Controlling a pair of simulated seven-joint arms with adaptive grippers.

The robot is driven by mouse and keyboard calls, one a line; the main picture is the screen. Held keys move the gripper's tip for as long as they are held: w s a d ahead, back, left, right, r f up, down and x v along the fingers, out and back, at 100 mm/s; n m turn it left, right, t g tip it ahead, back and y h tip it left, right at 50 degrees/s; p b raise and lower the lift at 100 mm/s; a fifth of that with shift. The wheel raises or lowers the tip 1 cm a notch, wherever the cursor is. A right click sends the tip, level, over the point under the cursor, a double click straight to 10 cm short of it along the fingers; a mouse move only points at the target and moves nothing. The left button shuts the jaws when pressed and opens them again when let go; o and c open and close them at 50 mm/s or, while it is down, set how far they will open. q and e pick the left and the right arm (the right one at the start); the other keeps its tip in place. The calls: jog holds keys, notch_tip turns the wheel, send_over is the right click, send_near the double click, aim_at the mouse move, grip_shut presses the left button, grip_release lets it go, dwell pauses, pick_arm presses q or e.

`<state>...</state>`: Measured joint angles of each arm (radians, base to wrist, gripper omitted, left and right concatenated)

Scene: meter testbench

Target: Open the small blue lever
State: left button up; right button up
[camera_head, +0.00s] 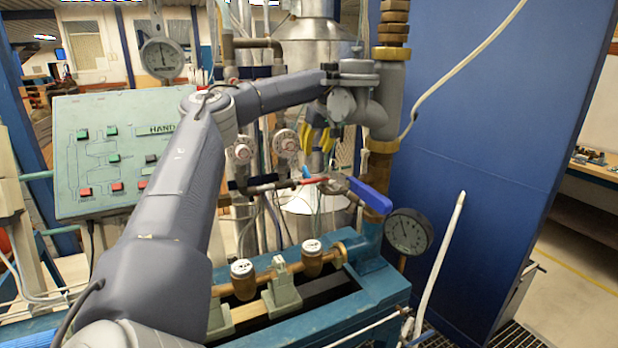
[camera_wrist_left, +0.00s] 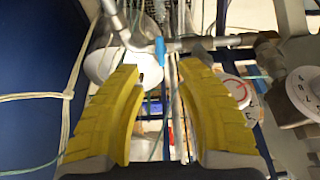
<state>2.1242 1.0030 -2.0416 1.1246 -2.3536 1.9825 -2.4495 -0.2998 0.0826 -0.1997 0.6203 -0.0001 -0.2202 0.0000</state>
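The small blue lever (camera_head: 306,172) is light blue and sits on the thin horizontal pipe in the middle of the head view, beside a red handle (camera_head: 314,181). In the left wrist view the small blue lever (camera_wrist_left: 160,50) hangs from a grey pipe, seen between and beyond the fingertips. My left gripper (camera_head: 318,140) has yellow fingers and is above the lever in the head view. The left wrist view shows its fingers (camera_wrist_left: 160,70) spread wide with nothing between them; they look apart from the lever. My right gripper does not show.
A large dark blue lever (camera_head: 370,196) is right of the small one. Round meters (camera_head: 286,142) and pipes crowd the area. A dark-faced pressure gauge (camera_head: 409,232) is lower right, and a green control panel (camera_head: 118,150) at left. A blue wall (camera_head: 490,130) stands at right.

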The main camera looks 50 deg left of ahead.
aim_at(309, 175)
pick_arm(q)
jog(key=x, duration=1.3)
jog(key=shift+a+f, duration=0.1)
jog(key=shift+a, duration=0.05)
jog(key=shift+o, duration=0.3)
grip_shut()
